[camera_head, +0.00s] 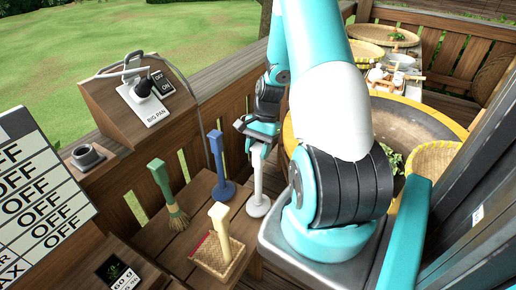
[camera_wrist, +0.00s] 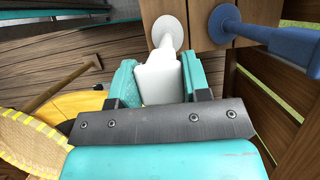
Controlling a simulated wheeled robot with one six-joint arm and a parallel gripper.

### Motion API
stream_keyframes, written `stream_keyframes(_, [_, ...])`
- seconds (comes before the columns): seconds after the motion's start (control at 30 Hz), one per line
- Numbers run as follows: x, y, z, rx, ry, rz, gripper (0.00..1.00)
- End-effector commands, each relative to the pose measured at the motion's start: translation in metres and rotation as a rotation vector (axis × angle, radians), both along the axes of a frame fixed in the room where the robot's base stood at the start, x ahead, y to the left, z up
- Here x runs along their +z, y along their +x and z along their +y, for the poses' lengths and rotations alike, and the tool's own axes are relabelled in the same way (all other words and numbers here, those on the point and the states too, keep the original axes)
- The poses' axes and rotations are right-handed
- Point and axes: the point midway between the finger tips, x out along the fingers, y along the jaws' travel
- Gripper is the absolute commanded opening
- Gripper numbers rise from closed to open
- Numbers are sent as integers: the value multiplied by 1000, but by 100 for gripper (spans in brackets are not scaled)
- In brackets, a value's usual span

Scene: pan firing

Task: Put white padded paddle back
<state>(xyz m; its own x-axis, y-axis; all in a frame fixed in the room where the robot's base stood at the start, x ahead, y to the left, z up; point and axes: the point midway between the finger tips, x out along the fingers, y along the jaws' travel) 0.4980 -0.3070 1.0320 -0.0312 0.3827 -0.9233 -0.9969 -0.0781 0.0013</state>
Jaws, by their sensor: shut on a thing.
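The white padded paddle (camera_head: 258,190) stands upright at the right edge of the small wooden table, its round base down at the table top. My gripper (camera_head: 262,138) is shut on the top of its handle. In the wrist view the white handle (camera_wrist: 160,82) sits between the teal fingers of my gripper (camera_wrist: 158,85), with the round white base (camera_wrist: 167,32) beyond it over the wood. I cannot tell whether the base touches the table.
On the wooden table (camera_head: 188,240) stand a blue paddle (camera_head: 220,165) just left of the white one, a green-handled brush (camera_head: 168,195) and a yellow-handled scrubber (camera_head: 220,245). A large pan (camera_head: 420,125) is to the right. A switch box (camera_head: 148,100) is behind.

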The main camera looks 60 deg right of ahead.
Motion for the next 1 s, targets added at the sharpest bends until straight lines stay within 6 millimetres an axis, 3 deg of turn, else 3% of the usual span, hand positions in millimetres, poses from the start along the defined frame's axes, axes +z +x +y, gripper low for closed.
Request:
stream_keyframes(0.5, [-11, 0, 0, 1, -1, -1, 0])
stream_keyframes(0.53, [-11, 0, 0, 1, -1, -1, 48])
stream_keyframes(0.63, [-10, 0, 0, 1, -1, -1, 69])
stream_keyframes(1.0, [-13, 0, 0, 1, -1, -1, 69])
